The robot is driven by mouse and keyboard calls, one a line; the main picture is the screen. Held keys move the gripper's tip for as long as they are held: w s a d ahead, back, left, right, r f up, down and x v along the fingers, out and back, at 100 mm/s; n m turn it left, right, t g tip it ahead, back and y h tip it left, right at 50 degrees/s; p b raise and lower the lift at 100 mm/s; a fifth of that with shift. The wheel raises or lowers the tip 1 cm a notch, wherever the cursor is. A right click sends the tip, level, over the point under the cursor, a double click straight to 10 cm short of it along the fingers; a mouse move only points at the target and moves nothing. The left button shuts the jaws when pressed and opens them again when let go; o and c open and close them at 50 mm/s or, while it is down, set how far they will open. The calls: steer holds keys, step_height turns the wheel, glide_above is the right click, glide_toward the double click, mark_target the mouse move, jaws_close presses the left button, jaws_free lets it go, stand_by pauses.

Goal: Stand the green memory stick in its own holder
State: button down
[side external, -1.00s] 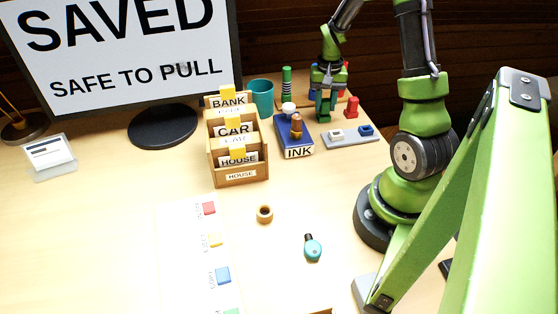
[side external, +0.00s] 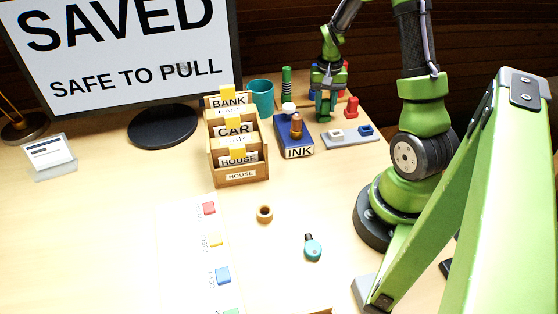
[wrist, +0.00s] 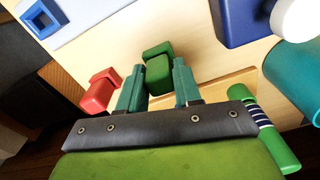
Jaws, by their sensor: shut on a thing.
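The green memory stick (wrist: 158,72) sits between the two teal fingertips of my gripper (wrist: 158,76) in the wrist view, and the gripper is shut on it. The plate also shows at the top left of the wrist view (wrist: 88,14). Which socket suits the green stick cannot be told.
A red stick (side external: 351,107) stands just right of the gripper. A dark blue ink pad (side external: 289,128), a teal cup (side external: 261,98) and a green striped cylinder (side external: 287,82) are to its left. A wooden card box (side external: 240,176) stands further left.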

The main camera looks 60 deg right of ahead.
mark_target(326, 100)
steer(key=shift+f, duration=0.25)
steer(key=c, duration=0.7)
jaws_free()
steer(key=shift+r, duration=0.1)
step_height(326, 100, up, 17)
